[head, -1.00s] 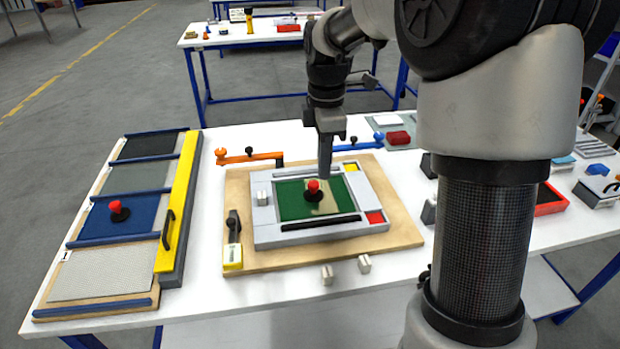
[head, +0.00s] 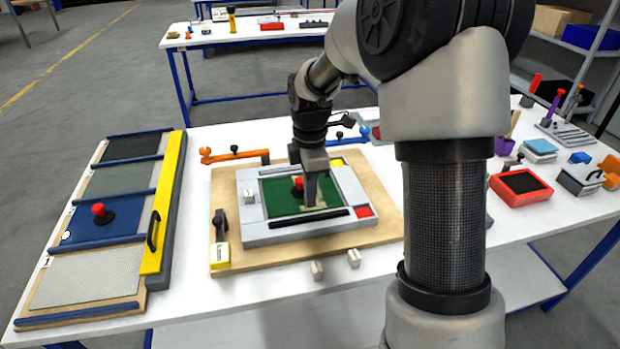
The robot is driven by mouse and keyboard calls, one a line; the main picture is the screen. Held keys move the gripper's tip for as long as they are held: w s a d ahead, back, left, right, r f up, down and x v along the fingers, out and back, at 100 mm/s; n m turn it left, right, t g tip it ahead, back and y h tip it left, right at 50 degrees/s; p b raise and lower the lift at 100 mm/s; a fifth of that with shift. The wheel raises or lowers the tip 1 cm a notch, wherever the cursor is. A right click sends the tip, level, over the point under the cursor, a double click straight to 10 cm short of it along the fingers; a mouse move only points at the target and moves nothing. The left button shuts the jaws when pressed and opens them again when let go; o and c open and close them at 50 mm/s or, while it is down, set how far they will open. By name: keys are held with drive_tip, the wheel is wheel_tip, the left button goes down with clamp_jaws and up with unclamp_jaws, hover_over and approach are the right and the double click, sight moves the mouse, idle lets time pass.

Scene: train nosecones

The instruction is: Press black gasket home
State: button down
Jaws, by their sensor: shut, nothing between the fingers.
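The black gasket (head: 308,218) looks like the long dark strip along the near side of the grey frame (head: 264,238). It lies beside the green panel (head: 283,203), which carries a red-knobbed black handle (head: 297,184). My gripper (head: 311,204) points down, shut and empty, over the right part of the green panel, just beyond the strip in the picture. I cannot tell whether the fingertips touch the panel. Whether the strip sits flush in the frame is too small to tell.
Small pale blocks (head: 317,270) lie in front. A rack of panels with a yellow bar (head: 165,215) stands left. A red tray (head: 520,187) is right.

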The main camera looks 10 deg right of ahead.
sight(310, 217)
wheel_tip(310, 217, down, 4)
drive_tip(key=shift+f, duration=0.1)
idle(0.4)
